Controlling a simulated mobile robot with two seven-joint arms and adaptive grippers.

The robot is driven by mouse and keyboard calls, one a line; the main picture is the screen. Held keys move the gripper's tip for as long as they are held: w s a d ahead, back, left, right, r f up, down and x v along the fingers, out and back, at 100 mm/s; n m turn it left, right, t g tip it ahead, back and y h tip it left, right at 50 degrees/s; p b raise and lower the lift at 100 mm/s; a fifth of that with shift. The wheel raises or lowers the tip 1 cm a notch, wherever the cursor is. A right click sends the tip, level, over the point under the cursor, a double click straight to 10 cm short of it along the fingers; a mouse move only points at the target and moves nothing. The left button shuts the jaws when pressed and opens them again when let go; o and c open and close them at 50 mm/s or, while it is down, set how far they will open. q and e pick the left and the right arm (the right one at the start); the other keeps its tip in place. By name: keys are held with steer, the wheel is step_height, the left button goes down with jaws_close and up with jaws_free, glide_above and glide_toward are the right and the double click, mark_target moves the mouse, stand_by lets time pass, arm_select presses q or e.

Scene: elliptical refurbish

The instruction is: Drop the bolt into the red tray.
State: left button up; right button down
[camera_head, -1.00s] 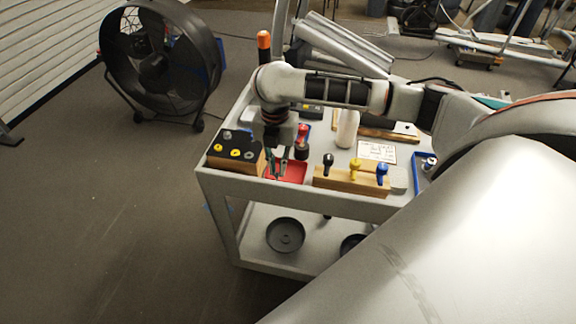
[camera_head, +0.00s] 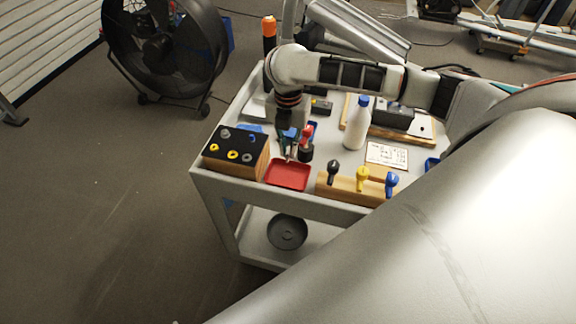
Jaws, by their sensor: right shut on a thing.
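The red tray (camera_head: 288,177) is a small shallow tray near the front edge of the cart top, and its inside looks empty. My right gripper (camera_head: 289,155) points down just above or behind the tray's back edge. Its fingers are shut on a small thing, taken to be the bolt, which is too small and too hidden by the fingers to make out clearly. I cannot tell its exact height over the tray. My left gripper is not in view.
A wooden block with a black top and colored rings (camera_head: 236,152) stands left of the tray. A wooden rack with black, yellow and blue knobs (camera_head: 345,187) stands right. A white bottle (camera_head: 356,125) and a red-and-black object (camera_head: 306,150) stand behind.

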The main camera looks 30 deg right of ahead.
mark_target(288, 155)
step_height(288, 155, down, 3)
steer(key=shift+f, duration=0.65)
steer(key=c, duration=2)
jaws_free()
steer(key=shift+r, duration=0.2)
step_height(288, 155, up, 12)
steer(key=shift+f, duration=0.2)
